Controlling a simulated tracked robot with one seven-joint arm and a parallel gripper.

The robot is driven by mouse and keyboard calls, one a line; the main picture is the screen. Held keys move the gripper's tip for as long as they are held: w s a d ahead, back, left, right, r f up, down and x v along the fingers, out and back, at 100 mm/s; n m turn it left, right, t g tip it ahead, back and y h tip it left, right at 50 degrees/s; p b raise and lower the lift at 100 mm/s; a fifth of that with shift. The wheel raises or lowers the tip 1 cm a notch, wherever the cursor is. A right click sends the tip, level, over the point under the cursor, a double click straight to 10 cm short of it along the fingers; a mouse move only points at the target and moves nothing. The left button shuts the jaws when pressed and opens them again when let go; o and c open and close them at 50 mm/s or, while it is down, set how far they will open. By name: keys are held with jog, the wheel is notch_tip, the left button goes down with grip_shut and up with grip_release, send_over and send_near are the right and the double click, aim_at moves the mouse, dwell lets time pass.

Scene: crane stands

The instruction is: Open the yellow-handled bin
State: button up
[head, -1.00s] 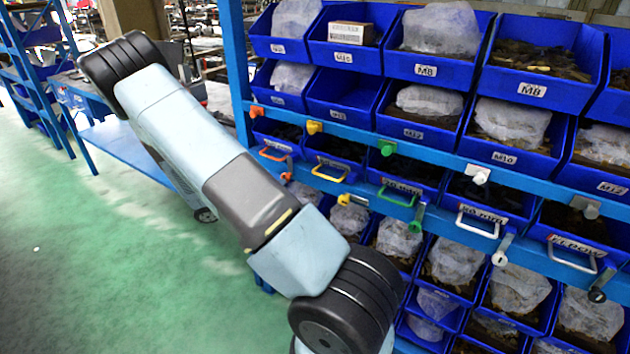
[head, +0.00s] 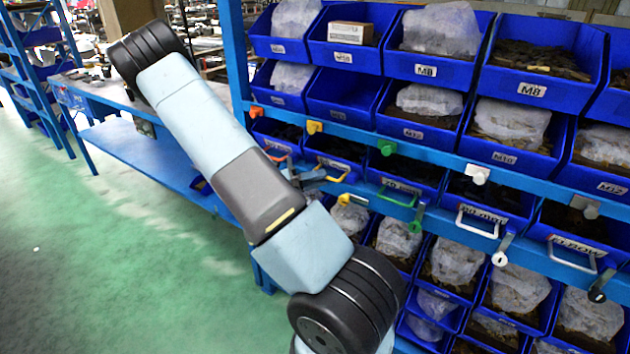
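The yellow-handled bin (head: 338,146) is in the middle row of the blue rack in the head view, with a yellow knob (head: 315,127) above it. Its yellow handle (head: 340,163) sits on the front, and a small yellow latch piece (head: 344,199) shows below. The bin looks in line with its neighbours. My gripper (head: 314,178) shows only in part, as grey pieces beyond my arm, at the left end of the yellow handle. The arm hides the rest. I cannot tell if it touches the handle or whether its fingers are open.
An orange-handled bin (head: 277,142) is just left and a green-handled bin (head: 400,181) just right. White-handled bins (head: 478,205) follow further right. Open blue bins fill the rows above and below. A blue bench (head: 150,150) stands behind my arm; green floor is clear at left.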

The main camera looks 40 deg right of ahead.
grip_shut()
jog(key=shift+f, duration=0.1)
dwell(1.2)
